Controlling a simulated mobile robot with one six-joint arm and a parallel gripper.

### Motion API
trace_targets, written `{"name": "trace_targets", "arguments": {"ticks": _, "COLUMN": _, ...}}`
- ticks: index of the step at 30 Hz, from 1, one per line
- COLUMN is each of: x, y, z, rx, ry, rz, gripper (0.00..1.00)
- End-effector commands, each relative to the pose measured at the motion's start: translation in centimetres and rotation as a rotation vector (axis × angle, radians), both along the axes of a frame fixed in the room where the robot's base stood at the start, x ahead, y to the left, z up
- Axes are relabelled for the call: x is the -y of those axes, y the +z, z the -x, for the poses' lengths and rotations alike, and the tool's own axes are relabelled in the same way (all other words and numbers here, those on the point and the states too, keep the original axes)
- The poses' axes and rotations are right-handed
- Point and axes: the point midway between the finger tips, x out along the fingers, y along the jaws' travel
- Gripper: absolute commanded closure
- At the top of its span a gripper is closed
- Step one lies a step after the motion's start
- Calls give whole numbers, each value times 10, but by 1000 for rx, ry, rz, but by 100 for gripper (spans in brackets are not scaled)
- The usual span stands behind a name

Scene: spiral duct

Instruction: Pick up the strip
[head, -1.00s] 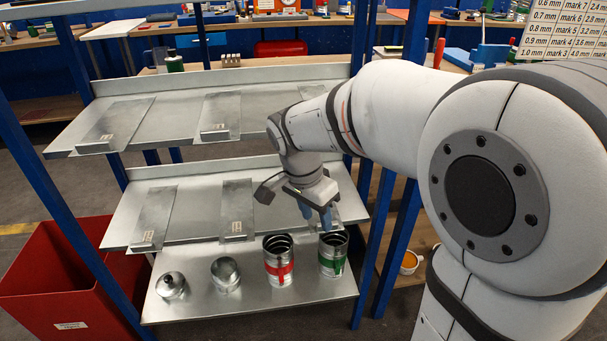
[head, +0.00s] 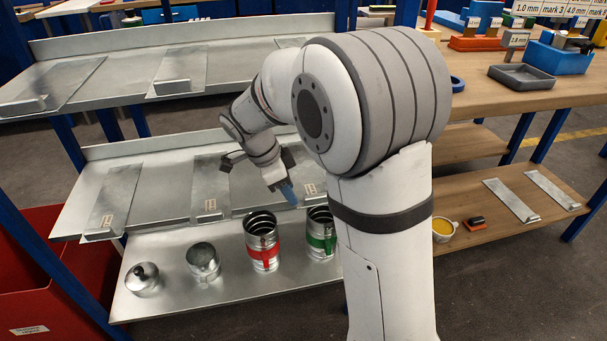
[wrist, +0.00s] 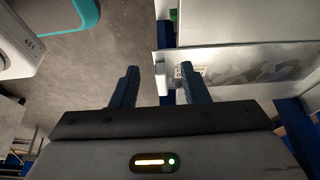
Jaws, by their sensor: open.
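Flat grey metal strips with a raised, labelled front lip lie on the grey shelves. On the middle shelf one lies at the left (head: 117,197), one in the middle (head: 209,183) and one at the right (head: 308,202), partly hidden by my arm. My gripper (head: 287,194) is at the front end of the right strip, its blue fingers pointing down. In the wrist view the fingers (wrist: 158,76) are apart. The end of a strip (wrist: 245,66) with its label lies by the fingertips, its pale lip seemingly between them. I cannot tell whether they touch it.
Cans with a red band (head: 262,243) and a green band (head: 320,234) stand on the low shelf below my gripper. A lidded pot (head: 142,279) and an open can (head: 203,262) stand left. Two narrow strips (head: 511,201) and a yellow-filled cup (head: 443,230) are on the wooden shelf.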

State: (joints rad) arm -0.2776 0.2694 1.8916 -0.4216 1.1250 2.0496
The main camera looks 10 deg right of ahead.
Motion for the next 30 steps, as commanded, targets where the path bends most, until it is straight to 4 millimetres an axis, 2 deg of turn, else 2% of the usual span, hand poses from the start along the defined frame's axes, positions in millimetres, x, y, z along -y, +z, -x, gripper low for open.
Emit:
{"name": "trace_targets", "arguments": {"ticks": 1, "x": 7, "y": 0, "z": 0, "rx": 0, "ry": -4, "rz": 0, "gripper": 59}}
{"name": "trace_targets", "arguments": {"ticks": 10, "x": 29, "y": 0, "z": 0, "rx": -1, "ry": -8, "rz": 1, "gripper": 59}}
{"name": "trace_targets", "arguments": {"ticks": 15, "x": 57, "y": -2, "z": 0, "rx": -2, "ry": -9, "rz": 1, "gripper": 59}}
{"name": "trace_targets", "arguments": {"ticks": 16, "x": 57, "y": -14, "z": 0, "rx": -4, "ry": -7, "rz": 1, "gripper": 59}}
{"name": "trace_targets", "arguments": {"ticks": 19, "x": 62, "y": -27, "z": 0, "rx": -2, "ry": -7, "rz": 0, "gripper": 59}}
{"name": "trace_targets", "arguments": {"ticks": 27, "x": 64, "y": -28, "z": 0, "rx": -1, "ry": -6, "rz": 0, "gripper": 59}}
{"name": "trace_targets", "arguments": {"ticks": 30, "x": 64, "y": -28, "z": 0, "rx": 0, "ry": -7, "rz": 0, "gripper": 66}}
